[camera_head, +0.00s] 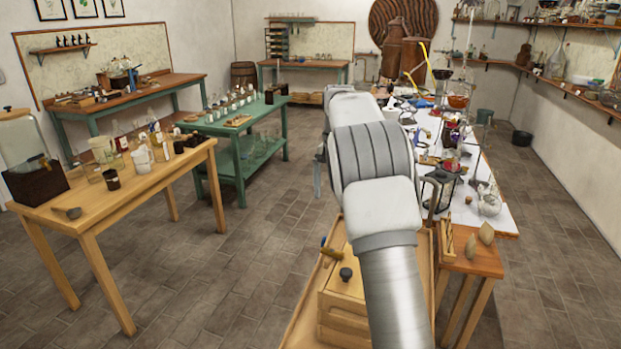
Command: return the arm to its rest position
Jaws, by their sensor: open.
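My arm (392,275) reaches up from the bottom of the view, its pale, rounded links and grey ribbed joint (372,152) in the middle. It stands out over the floor and the wooden stand, with its upper end in front of the far right workbench. My gripper (377,205) is mostly hidden behind the arm. A grey finger-like part shows left of the joint and a darker one right of it, set wide apart. I see nothing held between them, though the space there is largely covered by the arm.
A wooden table (120,205) with jars and cups stands at left, a green table (235,130) behind it. A crowded workbench (497,215) lies close right of the arm. A wooden box (340,300) sits below the arm. Tiled floor (235,265) is clear between the left table and arm.

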